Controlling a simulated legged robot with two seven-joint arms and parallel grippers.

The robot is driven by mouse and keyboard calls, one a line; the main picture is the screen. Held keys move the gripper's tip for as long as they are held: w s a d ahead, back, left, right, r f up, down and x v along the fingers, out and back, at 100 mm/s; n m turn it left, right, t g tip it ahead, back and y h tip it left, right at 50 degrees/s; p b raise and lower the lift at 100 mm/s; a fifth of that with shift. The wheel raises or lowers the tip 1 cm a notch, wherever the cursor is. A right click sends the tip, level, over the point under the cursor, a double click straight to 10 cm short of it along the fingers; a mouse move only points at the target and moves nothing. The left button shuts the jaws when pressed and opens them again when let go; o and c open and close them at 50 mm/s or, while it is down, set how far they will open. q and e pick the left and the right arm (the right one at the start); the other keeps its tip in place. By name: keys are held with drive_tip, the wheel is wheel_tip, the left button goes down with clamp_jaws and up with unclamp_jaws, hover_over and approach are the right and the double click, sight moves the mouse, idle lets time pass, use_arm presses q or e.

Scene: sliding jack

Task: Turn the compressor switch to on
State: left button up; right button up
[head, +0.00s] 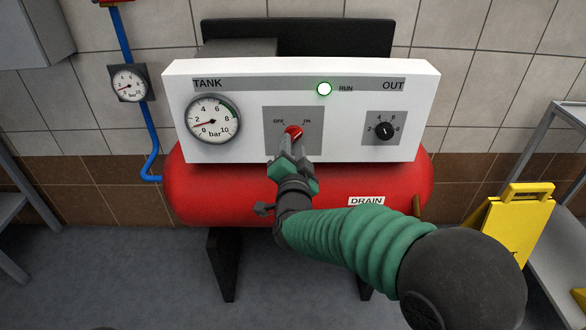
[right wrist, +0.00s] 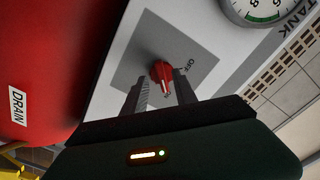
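The compressor switch is a red knob (head: 293,131) on a grey plate in the white panel, with OFF at its upper left and ON at its upper right. Its handle points toward the ON side. In the right wrist view the knob (right wrist: 162,74) shows a white mark pointing down, away from the OFF label. My right gripper (head: 291,146) is at the knob from below. In the right wrist view its fingers (right wrist: 161,90) stand apart on both sides of the knob; contact is unclear. My left gripper is not in view.
The RUN lamp (head: 324,89) is lit. A TANK gauge (head: 212,119) is left of the switch and an OUT dial (head: 385,131) right. The red tank (head: 200,190) is below the panel. A yellow sign (head: 515,225) and shelf (head: 545,150) stand at the right.

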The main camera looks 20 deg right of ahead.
drive_tip(key=p+v, duration=0.2)
drive_tip(key=v, duration=1.2)
drive_tip(key=shift+s, duration=0.35)
drive_tip(key=shift+a, duration=0.1)
